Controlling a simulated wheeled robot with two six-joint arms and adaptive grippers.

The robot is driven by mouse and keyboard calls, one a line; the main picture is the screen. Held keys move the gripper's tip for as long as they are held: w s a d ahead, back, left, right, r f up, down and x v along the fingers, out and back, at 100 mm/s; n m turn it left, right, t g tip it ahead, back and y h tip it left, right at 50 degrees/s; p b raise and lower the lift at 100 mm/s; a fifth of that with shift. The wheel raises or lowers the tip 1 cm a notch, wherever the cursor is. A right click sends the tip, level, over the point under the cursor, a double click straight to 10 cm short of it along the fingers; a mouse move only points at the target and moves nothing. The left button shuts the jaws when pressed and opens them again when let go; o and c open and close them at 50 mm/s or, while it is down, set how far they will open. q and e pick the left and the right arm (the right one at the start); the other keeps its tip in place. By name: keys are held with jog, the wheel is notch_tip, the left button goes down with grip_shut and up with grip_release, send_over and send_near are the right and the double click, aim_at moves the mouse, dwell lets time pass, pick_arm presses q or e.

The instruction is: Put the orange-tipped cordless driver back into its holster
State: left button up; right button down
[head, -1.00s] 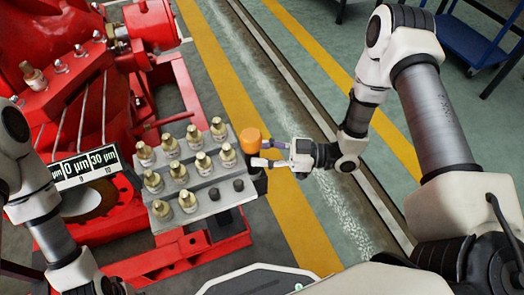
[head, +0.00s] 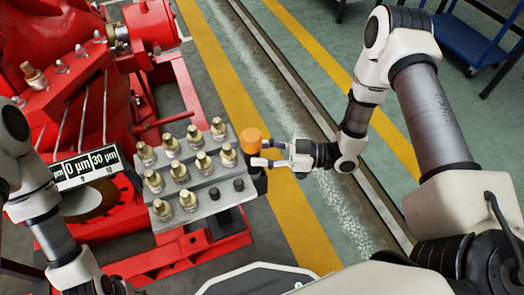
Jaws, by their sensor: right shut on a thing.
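The cordless driver shows as an orange cap (head: 251,140) on a dark body, roughly upright at the right edge of the grey stepped tray. My right gripper (head: 262,153) reaches in from the right and is shut on the driver just below the orange cap. A dark cup, which looks like the holster (head: 259,184), is at the tray's right side directly below the driver. I cannot tell how far the driver is inside it. My left arm is at the left edge, and its gripper is out of view.
The grey tray (head: 200,222) holds several brass fittings and black plugs. A red pumpset (head: 120,225) fills the left, with a gauge display (head: 85,170) beside the tray. A blue cart (head: 470,40) stands at the top right. The striped floor right of the tray is clear.

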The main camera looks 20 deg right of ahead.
jog(key=shift+f, duration=0.15)
jog(key=c, duration=0.6)
grip_release()
jog(key=v, duration=1.2)
